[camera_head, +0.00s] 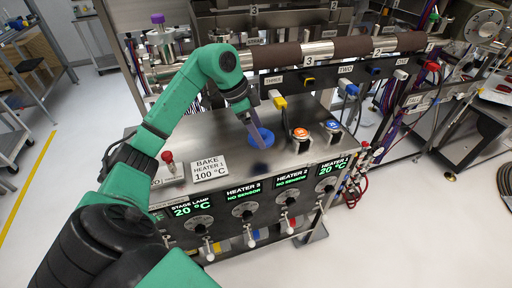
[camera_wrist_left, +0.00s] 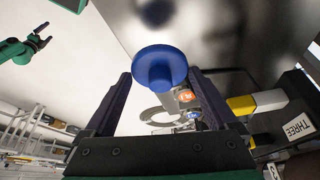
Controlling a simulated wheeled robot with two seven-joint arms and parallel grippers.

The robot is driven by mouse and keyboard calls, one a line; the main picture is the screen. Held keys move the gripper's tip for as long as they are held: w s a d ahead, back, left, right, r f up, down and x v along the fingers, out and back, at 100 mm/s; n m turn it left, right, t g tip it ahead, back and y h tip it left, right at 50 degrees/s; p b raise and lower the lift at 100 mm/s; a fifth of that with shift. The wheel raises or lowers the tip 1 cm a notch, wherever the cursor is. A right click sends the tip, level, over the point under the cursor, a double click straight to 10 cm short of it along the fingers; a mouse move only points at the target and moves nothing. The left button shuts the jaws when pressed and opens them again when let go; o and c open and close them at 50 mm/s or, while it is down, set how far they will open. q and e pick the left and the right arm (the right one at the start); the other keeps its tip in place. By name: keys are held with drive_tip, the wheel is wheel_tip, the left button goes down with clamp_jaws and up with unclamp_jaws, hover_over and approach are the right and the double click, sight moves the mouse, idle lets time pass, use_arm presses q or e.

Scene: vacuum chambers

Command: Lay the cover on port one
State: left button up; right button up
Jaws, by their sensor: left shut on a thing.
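A round blue cover with a raised knob (camera_wrist_left: 160,66) shows between the fingers of my left gripper in the left wrist view. In the head view the blue cover (camera_head: 268,137) is over the steel cabinet top, partly hidden by a finger. My left gripper (camera_head: 257,130) is shut on it; whether the cover touches the steel is unclear. A sign reading ONE (camera_head: 401,74) is on the rail at the right; port one itself I cannot make out. My right gripper (camera_wrist_left: 40,38) shows only in the left wrist view, open and apart from the cover.
An orange-topped fixture (camera_head: 301,135) and a blue-topped fixture (camera_head: 332,127) stand right of the cover. Signs THREE (camera_head: 273,80) and TWO (camera_head: 345,69) mark the rail behind, below a brown-wrapped pipe (camera_head: 340,48). A red-knobbed switch (camera_head: 168,158) and a BAKE sign (camera_head: 210,170) are at the left.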

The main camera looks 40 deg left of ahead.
sight(262, 157)
use_arm(q)
wheel_tip(262, 157, down, 6)
drive_tip(key=shift+s+f, duration=0.15)
drive_tip(key=shift+f, duration=0.4)
drive_tip(key=o, duration=1)
drive_tip(key=shift+f, duration=0.1)
